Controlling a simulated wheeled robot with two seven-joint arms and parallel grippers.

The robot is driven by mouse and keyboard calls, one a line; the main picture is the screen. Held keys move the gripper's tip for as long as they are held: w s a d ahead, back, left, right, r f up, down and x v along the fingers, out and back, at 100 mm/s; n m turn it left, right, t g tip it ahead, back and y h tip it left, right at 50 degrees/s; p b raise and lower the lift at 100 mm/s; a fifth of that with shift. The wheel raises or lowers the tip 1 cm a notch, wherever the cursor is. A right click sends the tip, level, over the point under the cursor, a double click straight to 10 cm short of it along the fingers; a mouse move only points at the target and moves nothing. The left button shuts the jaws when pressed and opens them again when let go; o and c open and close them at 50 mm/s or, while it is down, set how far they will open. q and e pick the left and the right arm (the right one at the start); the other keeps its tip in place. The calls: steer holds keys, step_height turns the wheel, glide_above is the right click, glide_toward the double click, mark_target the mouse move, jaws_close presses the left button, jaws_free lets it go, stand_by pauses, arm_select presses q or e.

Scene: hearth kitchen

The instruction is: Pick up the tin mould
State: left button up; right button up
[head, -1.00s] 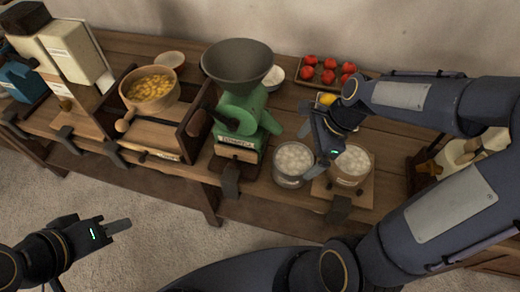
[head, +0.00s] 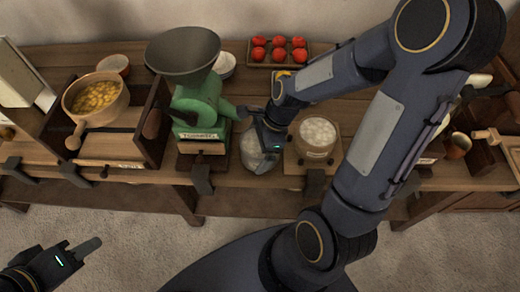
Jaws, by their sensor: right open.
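The tin mould (head: 250,160) is a grey metal pot that stands near the front edge of the wooden counter, between the green grinder and a small board. My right gripper (head: 267,149) is open, pointing down at the mould's top right. It covers much of the mould's rim and contents, and I cannot tell whether the fingers touch it. My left gripper (head: 82,247) is low at the left, over the floor in the picture and away from the counter. Its jaws are seen side-on, so their opening is unclear.
A pale tub (head: 316,152) with white lumps stands on the board right of the mould. The green grinder (head: 196,105) is close on its left. A tray (head: 258,61) of tomatoes lies behind. A wooden bowl (head: 97,107) of yellow pieces is further left.

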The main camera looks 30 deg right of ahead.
steer(key=c, duration=1.1)
steer(key=shift+d+r, duration=0.1)
steer(key=shift+r, duration=0.15)
